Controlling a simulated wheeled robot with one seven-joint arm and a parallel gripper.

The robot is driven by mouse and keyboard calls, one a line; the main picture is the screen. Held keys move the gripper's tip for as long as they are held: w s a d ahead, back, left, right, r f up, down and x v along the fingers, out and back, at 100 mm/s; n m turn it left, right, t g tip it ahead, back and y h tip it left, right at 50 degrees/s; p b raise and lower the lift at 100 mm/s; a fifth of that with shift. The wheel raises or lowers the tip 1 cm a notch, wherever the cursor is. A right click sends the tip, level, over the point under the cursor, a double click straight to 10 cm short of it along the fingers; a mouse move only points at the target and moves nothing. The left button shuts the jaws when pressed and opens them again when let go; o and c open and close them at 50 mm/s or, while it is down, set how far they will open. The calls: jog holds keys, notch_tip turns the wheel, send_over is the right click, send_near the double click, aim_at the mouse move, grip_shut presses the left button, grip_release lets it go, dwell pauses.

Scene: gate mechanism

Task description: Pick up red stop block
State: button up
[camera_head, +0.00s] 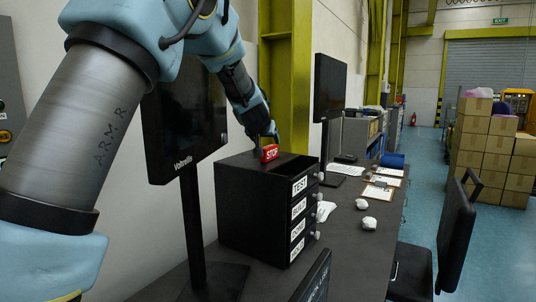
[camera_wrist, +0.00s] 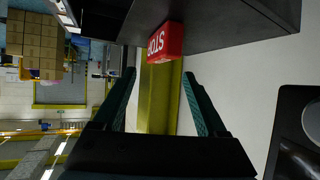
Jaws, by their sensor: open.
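The red stop block (camera_head: 269,153), with white STOP lettering, sits at the top of the black drawer cabinet (camera_head: 241,213) in the head view. In the wrist view the red stop block (camera_wrist: 167,41) lies beyond the fingertips, against the dark cabinet top (camera_wrist: 225,22). My gripper (camera_head: 265,135) is just above and behind the block in the head view. In the wrist view my gripper (camera_wrist: 158,75) has its two green fingers spread wide with nothing between them. The block appears slightly ahead of the gap, apart from both fingers.
A monitor (camera_head: 185,125) on a stand is left of the cabinet, and another monitor (camera_head: 329,86) stands behind it. Papers and white crumpled items (camera_head: 369,223) lie on the desk (camera_head: 345,255). A black chair (camera_head: 440,245) is at the right. Cardboard boxes (camera_head: 487,150) are stacked farther back.

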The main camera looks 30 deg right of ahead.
aim_at(269, 146)
jog(key=p+x, duration=0.1)
jog(key=x, duration=0.5)
jog(key=shift+w, duration=0.25)
grip_shut()
dwell(0.4)
